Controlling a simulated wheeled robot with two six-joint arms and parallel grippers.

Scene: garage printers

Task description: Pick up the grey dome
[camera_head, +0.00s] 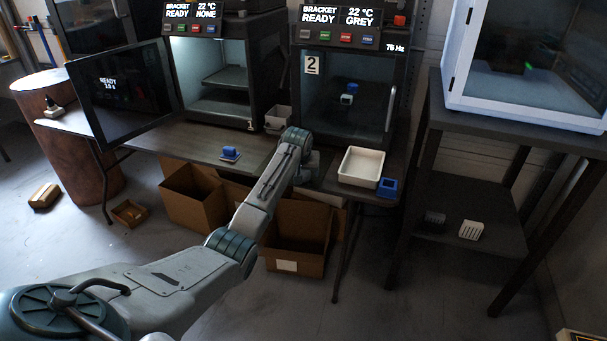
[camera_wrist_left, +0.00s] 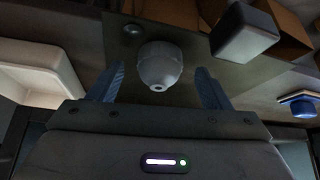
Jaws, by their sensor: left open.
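The grey dome (camera_wrist_left: 158,66) shows in the left wrist view on a dark surface, with a small nub facing the camera. My left gripper (camera_wrist_left: 160,78) is open, with one blue-grey finger on each side of the dome and visible gaps between. Whether the dome is fully between the fingertips or a little beyond them, I cannot tell. In the head view my left gripper (camera_head: 306,166) is at the front of the printer table, mostly behind its own wrist, and the dome is hidden there. My right gripper is in neither view.
A white tray (camera_head: 361,167) and a blue open block (camera_head: 387,188) are right of my left gripper. A blue piece (camera_head: 230,154) lies to its left. Printer 2 (camera_head: 345,92) stands behind; cardboard boxes (camera_head: 296,243) are below.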

